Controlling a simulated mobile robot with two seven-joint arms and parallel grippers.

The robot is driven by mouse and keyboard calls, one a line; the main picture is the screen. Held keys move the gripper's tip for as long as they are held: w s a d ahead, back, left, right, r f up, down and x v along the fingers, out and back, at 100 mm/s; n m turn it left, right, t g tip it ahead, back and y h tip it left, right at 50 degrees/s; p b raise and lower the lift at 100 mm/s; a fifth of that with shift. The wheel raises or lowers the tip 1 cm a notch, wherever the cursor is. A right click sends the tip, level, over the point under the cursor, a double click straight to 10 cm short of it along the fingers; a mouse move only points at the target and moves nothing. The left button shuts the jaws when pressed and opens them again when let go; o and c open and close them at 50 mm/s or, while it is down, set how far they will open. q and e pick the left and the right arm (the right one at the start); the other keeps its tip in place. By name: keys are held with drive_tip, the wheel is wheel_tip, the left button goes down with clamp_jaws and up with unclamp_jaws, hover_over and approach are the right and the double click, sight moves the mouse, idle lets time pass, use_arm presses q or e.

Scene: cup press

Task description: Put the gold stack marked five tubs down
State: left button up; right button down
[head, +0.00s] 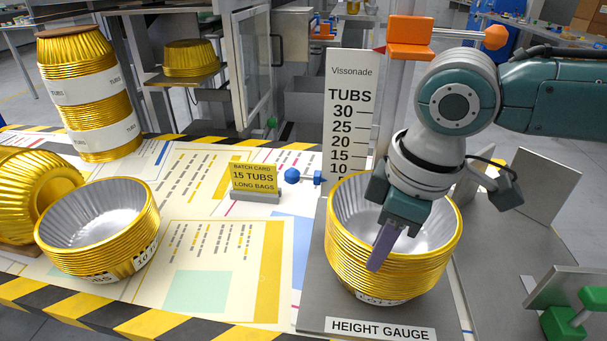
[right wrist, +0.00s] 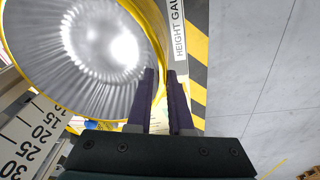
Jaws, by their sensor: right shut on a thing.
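A gold stack of nested tubs (head: 355,265) with a silver inside is at the height gauge. A label low on its side is too cut off to read. My right gripper (head: 380,255) reaches down over it, with a purple finger in front of the silver inside. In the right wrist view, the stack's rim (right wrist: 152,30) runs between the fingertips (right wrist: 160,76), shut on its wall. I cannot tell whether the stack's underside touches the gauge plate. My left gripper is out of view.
The height gauge base (head: 312,310) has an upright TUBS scale (head: 350,120) behind the stack. A batch card (head: 254,176) reads 15 TUBS. The mat's front middle is clear.

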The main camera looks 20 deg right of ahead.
drive_tip(key=c, duration=0.8)
unclamp_jaws()
drive_tip(key=shift+r, duration=0.1)
wheel_tip(320, 180, up, 12)
drive_tip(key=s+p, duration=0.2)
drive_tip(key=p, duration=0.2)
drive_tip(key=s+a+f+m+t+y, duration=0.15)
drive_tip(key=s+a+f, duration=0.25)
drive_tip(key=s+a, duration=0.5)
drive_tip(key=s+d+m, duration=0.1)
drive_tip(key=s+d, duration=0.1)
drive_tip(key=s+d+m+h, duration=0.1)
drive_tip(key=s+d+m, duration=0.1)
drive_tip(key=s+d+f+m+h, duration=0.1)
drive_tip(key=s+d+m, duration=0.1)
drive_tip(key=shift+t, duration=0.25)
